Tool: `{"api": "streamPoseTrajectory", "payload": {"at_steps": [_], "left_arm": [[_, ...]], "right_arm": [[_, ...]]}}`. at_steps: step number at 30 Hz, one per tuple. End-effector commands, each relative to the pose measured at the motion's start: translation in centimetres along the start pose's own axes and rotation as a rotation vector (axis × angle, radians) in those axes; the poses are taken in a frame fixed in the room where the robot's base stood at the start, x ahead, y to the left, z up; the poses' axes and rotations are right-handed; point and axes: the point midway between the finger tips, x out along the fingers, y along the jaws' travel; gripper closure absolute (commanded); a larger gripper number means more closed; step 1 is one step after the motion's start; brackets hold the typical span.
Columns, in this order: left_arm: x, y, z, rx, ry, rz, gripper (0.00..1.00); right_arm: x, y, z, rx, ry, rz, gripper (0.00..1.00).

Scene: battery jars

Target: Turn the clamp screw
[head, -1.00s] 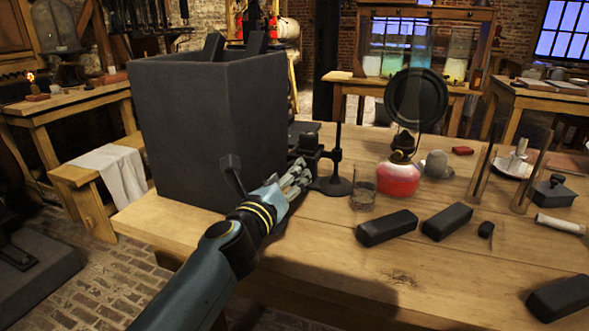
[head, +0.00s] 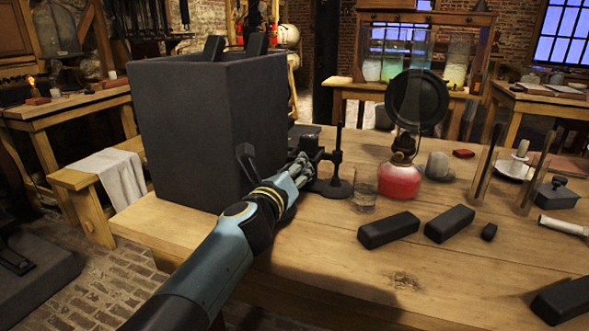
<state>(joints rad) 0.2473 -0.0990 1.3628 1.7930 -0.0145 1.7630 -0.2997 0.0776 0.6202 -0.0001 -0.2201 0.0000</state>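A small black stand with a round base (head: 331,188) and an upright rod stands on the table, right of a big dark box. A black clamp (head: 330,156) sits on its rod, and its screw is hidden or too small to make out. My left gripper (head: 308,166) reaches in from the lower left, its fingers at the clamp's left side. The fingers overlap the clamp in the picture, and I cannot tell whether they touch or grip it. My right gripper is not in view.
The tall dark box (head: 210,130) stands close on the left. A glass tumbler (head: 364,195) and a red-filled lamp (head: 399,182) stand just right of the stand. Black blocks (head: 388,230) lie in front on the right. The table's front middle is clear.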

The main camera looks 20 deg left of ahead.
Motion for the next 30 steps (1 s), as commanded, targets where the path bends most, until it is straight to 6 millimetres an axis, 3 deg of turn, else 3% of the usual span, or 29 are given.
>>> {"api": "streamPoseTrajectory", "payload": {"at_steps": [3, 14, 30], "left_arm": [[-0.01, 0.02, -0.01, 0.000, 0.000, 0.000, 1.00], [-0.02, 0.00, -0.03, 0.068, 0.000, 0.000, 1.00], [-0.03, -0.14, -0.09, 0.516, 0.000, 0.000, 1.00]], "right_arm": [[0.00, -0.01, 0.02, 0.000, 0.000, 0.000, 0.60], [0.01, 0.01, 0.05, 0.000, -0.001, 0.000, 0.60], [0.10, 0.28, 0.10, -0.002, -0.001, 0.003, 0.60]]}}
